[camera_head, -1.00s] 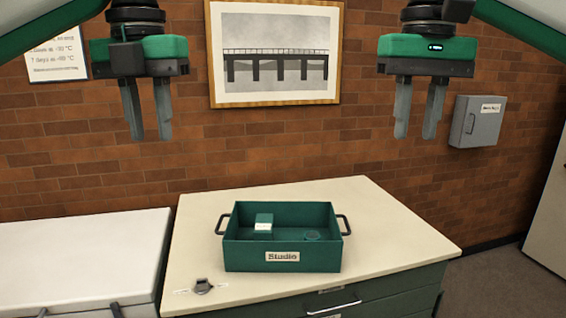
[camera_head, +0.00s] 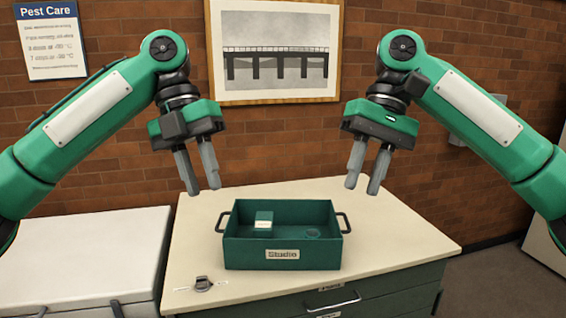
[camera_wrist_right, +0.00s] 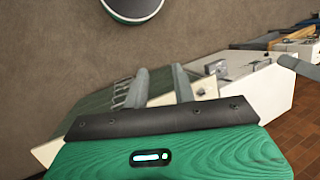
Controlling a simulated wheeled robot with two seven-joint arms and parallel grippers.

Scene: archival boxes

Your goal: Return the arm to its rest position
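My left gripper (camera_head: 203,190) hangs above and to the left of the green tray, its two grey fingers apart with nothing between them. My right gripper (camera_head: 362,190) hangs above and to the right of the tray, its fingers also apart and empty. The right gripper's separated fingers also show in the right wrist view (camera_wrist_right: 159,70). Both arms come in from the sides with elbows bent, and the fingers point down. Neither gripper appears to touch anything.
The green tray labelled Studio (camera_head: 281,255) stands on the cream tabletop (camera_head: 400,235). Inside are a small green box (camera_head: 264,217) and a low round item (camera_head: 312,233). A small metal object (camera_head: 202,284) lies front left. A white chest (camera_head: 80,255) stands left.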

